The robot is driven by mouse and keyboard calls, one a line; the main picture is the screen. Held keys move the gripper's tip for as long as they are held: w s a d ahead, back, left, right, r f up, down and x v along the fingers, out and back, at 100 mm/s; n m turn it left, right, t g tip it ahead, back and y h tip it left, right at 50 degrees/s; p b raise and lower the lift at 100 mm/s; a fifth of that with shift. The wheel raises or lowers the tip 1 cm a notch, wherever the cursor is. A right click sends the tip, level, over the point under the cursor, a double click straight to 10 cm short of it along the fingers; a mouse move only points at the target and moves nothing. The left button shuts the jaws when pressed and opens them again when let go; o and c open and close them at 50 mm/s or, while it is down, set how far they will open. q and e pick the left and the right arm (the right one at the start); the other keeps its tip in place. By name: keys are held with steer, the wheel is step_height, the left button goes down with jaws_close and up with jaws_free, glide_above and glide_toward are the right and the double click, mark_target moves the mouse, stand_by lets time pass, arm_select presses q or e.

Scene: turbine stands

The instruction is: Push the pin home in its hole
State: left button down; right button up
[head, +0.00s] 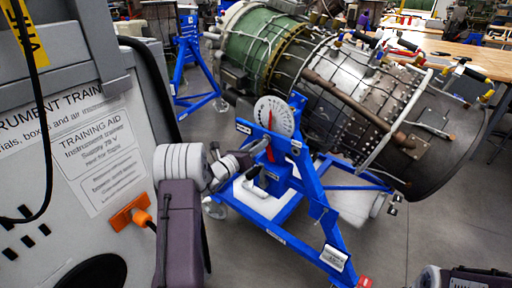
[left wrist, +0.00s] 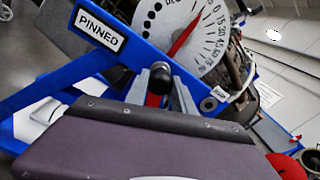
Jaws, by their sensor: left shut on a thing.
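A pin with a black knob (left wrist: 160,75) shows in the left wrist view, between the grey fingers of my left gripper (left wrist: 164,92). In the head view my left gripper (head: 258,148) reaches from the left to the blue stand (head: 312,190), just below the dial. It is shut on the pin. The stand carries a "PINNED" label (left wrist: 100,30). The hole and the pin's shank are hidden, so I cannot tell how deep the pin sits. My right gripper's fingers are not in view.
The white dial (head: 274,114) with a red pointer is close above my left gripper. A large turbine (head: 340,85) rests on the stand behind. A grey training cabinet (head: 95,150) stands close at left. A wooden bench (head: 450,55) is at back right.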

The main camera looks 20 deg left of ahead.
arm_select(q)
steer(key=shift+r, duration=0.15)
steer(key=shift+w, duration=0.1)
steer(key=shift+r, duration=0.2)
steer(key=c, duration=1)
jaws_free()
steer(key=shift+w+d+f, duration=0.2)
steer(key=shift+w+f, duration=0.1)
steer(key=shift+w, duration=0.15)
steer(key=shift+o, duration=0.8)
steer(key=shift+s, duration=0.15)
steer(key=shift+s+a, duration=0.1)
